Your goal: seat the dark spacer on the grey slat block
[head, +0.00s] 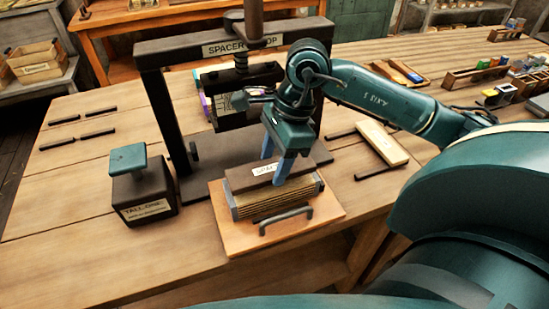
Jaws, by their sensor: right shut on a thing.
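The dark spacer (241,183) is a flat brown block with a white label. My right gripper (275,173) is shut on it from above, one blue finger on the near side and one behind. The spacer lies over the top of the slat block (275,203), which has tan slats between grey end plates. Its long side runs roughly along the block. I cannot tell whether it rests fully on the block or hangs just above it. The block sits on an orange wooden board (240,242) with a grey handle (287,219). My left gripper is not in view.
A dark press frame (160,110) with a screw column stands right behind the block. A dark box with a teal top (142,190) stands at left. A pale wooden block (381,143) and dark strips lie at right. The table's front left is clear.

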